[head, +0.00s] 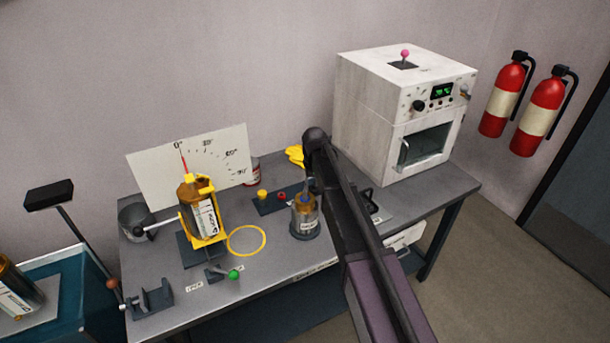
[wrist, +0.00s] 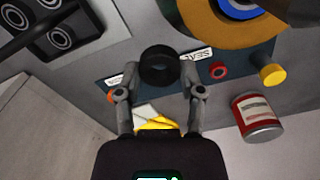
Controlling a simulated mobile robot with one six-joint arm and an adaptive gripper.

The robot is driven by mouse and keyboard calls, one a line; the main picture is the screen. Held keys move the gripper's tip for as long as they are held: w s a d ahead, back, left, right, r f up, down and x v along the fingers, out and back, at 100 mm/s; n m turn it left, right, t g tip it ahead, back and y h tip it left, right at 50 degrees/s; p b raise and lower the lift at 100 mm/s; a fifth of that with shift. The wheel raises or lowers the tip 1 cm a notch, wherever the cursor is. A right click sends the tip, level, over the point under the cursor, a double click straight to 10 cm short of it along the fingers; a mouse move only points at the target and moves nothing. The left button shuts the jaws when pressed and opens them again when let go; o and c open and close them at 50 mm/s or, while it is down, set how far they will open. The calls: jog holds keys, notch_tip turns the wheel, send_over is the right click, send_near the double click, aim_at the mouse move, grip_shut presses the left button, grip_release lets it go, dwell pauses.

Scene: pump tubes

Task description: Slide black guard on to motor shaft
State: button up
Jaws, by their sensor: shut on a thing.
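The motor (wrist: 226,22) is at the top right of the wrist view as a large orange disc with a blue ring, apart from the guard. In the head view, the motor (head: 305,217) stands upright on the bench, an amber and grey cylinder with a thin shaft (head: 305,186) on top. My arm hides the gripper and the guard there.
The dark strip holds a red ring (wrist: 217,70) and a yellow cap (wrist: 273,74). A red can (wrist: 258,117) stands beside it. A tilted amber bottle in a yellow holder (head: 203,212) is left of the motor. A white oven (head: 400,110) stands at the bench's right end.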

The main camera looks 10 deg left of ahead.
jog(key=shift+s, duration=0.5)
jog(key=shift+d, duration=0.15)
